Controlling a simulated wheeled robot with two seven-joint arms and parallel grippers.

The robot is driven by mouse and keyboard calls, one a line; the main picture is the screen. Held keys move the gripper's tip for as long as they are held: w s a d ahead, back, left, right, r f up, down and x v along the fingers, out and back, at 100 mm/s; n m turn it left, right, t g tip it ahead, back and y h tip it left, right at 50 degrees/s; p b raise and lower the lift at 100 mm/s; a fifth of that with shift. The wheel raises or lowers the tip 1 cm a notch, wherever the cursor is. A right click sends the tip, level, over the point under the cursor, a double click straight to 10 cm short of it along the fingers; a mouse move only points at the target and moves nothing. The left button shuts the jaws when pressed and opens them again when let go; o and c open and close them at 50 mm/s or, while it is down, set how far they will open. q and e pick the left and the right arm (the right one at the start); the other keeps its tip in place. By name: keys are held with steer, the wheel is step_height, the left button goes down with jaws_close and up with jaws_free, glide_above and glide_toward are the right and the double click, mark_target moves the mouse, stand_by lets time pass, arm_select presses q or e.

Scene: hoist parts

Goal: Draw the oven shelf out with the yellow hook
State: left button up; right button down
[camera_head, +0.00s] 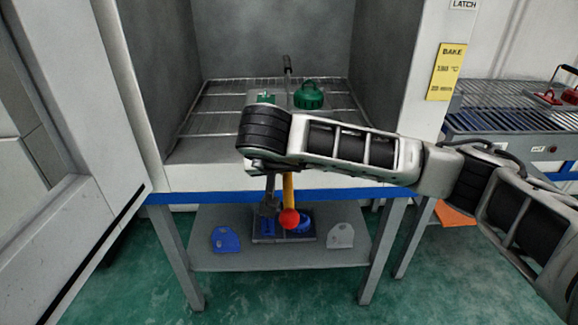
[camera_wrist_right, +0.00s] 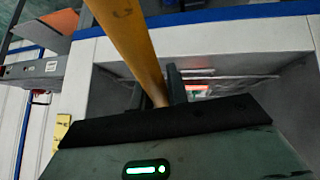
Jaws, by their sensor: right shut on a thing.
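The oven shelf (camera_head: 212,103) is a wire rack inside the open grey oven chamber. A green domed piece (camera_head: 309,96) and a pale block with a green top (camera_head: 265,98) are on it. The yellow hook (camera_head: 289,188) shows as a yellow shaft with a red ball at its lower end, below the oven's front edge. My right gripper (camera_head: 272,193) is shut on the hook's shaft, which also crosses the right wrist view (camera_wrist_right: 128,38). My arm hides part of the shelf's front and the hook's upper part. My left gripper is not in view.
The oven door (camera_head: 75,215) stands open at the left. A lower shelf (camera_head: 215,262) holds a blue plate (camera_head: 226,239), a grey plate (camera_head: 341,236) and a dark stand (camera_head: 268,239). A slatted bench (camera_head: 500,119) stands at the right.

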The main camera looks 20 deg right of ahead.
steer(key=w+d+b, duration=0.1)
steer(key=w, duration=0.2)
steer(key=w+d+f+b, duration=0.1)
steer(key=w, duration=0.3)
steer(key=w+d+b, duration=0.1)
steer(key=w, duration=0.3)
steer(key=shift+f, duration=0.15)
steer(key=shift+w+d+f+b, duration=0.1)
steer(key=shift+w+f+b, duration=0.05)
steer(key=shift+f+b, duration=0.15)
arm_select(q)
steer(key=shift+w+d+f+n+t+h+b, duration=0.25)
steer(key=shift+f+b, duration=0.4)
steer(key=shift+b, duration=0.45)
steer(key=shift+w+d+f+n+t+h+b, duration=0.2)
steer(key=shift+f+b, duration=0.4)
steer(key=shift+b, duration=0.45)
arm_select(e)
step_height(320, 180, down, 7)
steer(key=shift+f, duration=0.15)
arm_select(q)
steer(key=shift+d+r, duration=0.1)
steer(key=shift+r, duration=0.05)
arm_select(e)
steer(key=shift+s, duration=0.35)
